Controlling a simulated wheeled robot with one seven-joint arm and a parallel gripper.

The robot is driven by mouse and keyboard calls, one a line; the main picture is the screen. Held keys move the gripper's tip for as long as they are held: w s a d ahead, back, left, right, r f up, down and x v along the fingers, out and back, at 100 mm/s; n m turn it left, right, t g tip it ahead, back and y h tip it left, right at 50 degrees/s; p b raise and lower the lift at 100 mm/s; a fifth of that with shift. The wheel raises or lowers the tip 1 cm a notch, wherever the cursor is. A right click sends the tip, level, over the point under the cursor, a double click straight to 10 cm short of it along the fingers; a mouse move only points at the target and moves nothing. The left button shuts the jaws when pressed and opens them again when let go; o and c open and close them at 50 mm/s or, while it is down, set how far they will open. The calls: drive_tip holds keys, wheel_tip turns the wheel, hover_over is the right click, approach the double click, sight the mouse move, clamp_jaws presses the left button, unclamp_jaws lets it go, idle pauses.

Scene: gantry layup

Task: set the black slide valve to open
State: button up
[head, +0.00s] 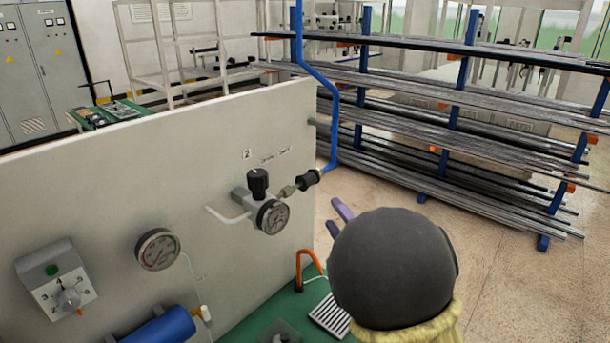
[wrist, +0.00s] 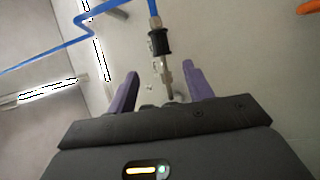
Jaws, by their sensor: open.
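The black slide valve (head: 308,179) is a small ribbed black sleeve in line between the blue hose and a metal fitting (head: 288,190) at the panel's right edge. In the wrist view the black sleeve (wrist: 160,42) lies ahead of the fingers, in line with the gap between them. My gripper (head: 337,216) has purple fingers, spread apart and empty, to the right of and below the valve in the head view. In the wrist view my gripper (wrist: 160,78) is open, and its fingers do not visibly touch the sleeve. Small labels (head: 274,157) above the valve are too small to read surely.
A regulator with a black knob (head: 258,183) and gauge (head: 273,216) sits left of the valve on the grey panel (head: 120,170). A blue hose (head: 334,120) rises above it. An orange hose (head: 307,262) loops below. A rack of metal bars (head: 450,120) stands behind.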

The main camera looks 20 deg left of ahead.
sight(305, 176)
drive_tip(key=p+x, duration=0.7)
drive_tip(key=x, duration=0.9)
drive_tip(key=shift+w+a, duration=0.1)
drive_tip(key=shift+w, duration=0.05)
drive_tip(key=shift+c, duration=0.4)
clamp_jaws()
